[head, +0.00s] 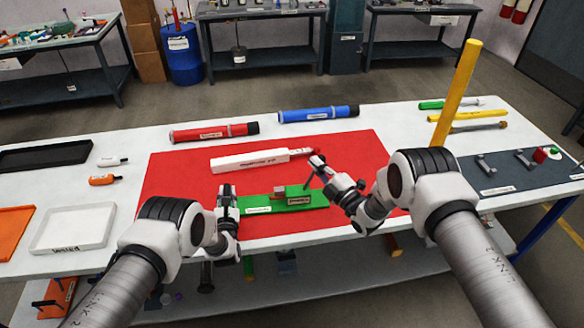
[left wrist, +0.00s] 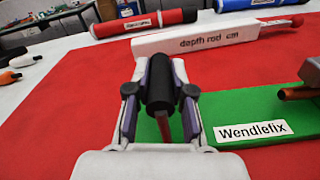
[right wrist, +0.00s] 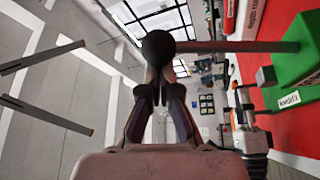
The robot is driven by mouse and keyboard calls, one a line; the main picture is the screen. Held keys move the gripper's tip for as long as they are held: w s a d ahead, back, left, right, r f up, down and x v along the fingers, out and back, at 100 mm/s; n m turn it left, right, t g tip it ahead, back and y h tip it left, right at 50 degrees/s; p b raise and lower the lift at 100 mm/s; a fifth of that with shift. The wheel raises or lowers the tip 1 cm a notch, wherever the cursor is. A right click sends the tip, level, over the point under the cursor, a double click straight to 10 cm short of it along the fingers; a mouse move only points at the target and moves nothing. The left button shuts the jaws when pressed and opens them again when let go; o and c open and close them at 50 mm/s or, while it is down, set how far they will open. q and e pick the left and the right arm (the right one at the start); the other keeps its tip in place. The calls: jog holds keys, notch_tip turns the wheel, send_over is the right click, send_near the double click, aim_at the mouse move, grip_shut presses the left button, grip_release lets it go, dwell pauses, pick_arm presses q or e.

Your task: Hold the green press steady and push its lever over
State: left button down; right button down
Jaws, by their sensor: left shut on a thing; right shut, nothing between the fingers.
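The green press (head: 312,200) lies on the red mat, its flat base labelled "Wendlefix" in the left wrist view (left wrist: 285,118). My left gripper (head: 228,190) is at the base's left end, shut around an upright black handle (left wrist: 160,88); the handle's foot is partly hidden by the fingers. The press's lever is a thin rod with a dark ball end (right wrist: 158,46), standing up from the press's right part in the head view. My right gripper (head: 320,168) is shut and empty, its fingertips right at the ball; whether they touch is unclear.
A white box (head: 250,160) with a red end lies behind the press. Red (head: 215,132) and blue (head: 318,114) tubes lie farther back. A yellow post (head: 455,95) stands near my right arm. A dark mat (head: 520,172) with parts is at right, trays at left.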

pick_arm(q)
jog(key=shift+a, duration=0.1)
pick_arm(e)
jog(key=d+f+m+t, duration=0.2)
jog(key=d+m, duration=0.2)
jog(key=d, duration=0.1)
jog(key=shift+w+d+f+h, duration=0.2)
jog(key=shift+f+h, duration=0.1)
jog(key=shift+f, duration=0.05)
notch_tip(320, 180, up, 3)
jog(key=a, duration=0.3)
jog(key=v, duration=1.1)
jog(key=shift+a+f, duration=0.2)
jog(key=shift+a, duration=0.15)
